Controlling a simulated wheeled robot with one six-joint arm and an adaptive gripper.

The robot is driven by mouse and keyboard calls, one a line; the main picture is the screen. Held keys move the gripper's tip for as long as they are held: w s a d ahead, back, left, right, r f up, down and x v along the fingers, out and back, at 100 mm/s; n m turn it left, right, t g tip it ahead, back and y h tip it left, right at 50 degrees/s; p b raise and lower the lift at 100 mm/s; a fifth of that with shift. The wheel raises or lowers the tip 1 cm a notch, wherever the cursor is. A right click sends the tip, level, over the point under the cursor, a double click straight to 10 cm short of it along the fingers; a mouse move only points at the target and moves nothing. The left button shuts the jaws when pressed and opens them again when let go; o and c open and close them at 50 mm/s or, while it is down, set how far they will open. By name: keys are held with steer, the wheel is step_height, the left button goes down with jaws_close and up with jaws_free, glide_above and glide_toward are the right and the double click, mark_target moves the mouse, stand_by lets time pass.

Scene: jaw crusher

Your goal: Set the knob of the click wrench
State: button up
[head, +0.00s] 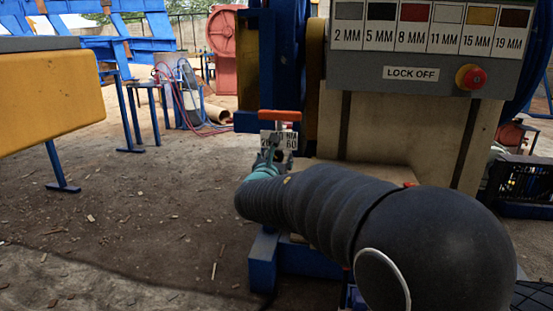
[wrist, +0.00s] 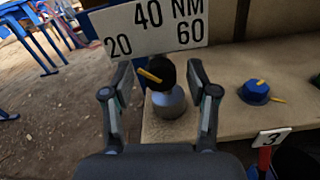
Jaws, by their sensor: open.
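The black knob (wrist: 168,73) with a yellow pointer stands on a rounded grey base (wrist: 169,103) in the wrist view. The pointer lies toward the left and slightly up, roughly toward the 20 side. Behind it is a white scale plate (wrist: 152,27) marked 20, 40 NM and 60; part of this plate (head: 291,141) shows in the head view. My gripper (wrist: 161,82) is open, with one finger on each side of the knob and visible gaps to it. In the head view my gripper (head: 269,157) is small and hides the knob.
A blue knob (wrist: 255,92) with a yellow pointer sits to the right on the beige ledge (wrist: 225,128), near a tag marked 3 (wrist: 272,139). A panel of colour swatches (head: 430,27) and a red LOCK OFF button (head: 470,77) are above. Open ground lies left.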

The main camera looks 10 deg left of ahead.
jaws_close()
steer(key=m, duration=0.4)
steer(key=shift+d+m, duration=0.1)
steer(key=shift+m, duration=0.2)
steer(key=m, duration=0.4)
steer(key=shift+f, duration=0.1)
stand_by(0.6)
jaws_free()
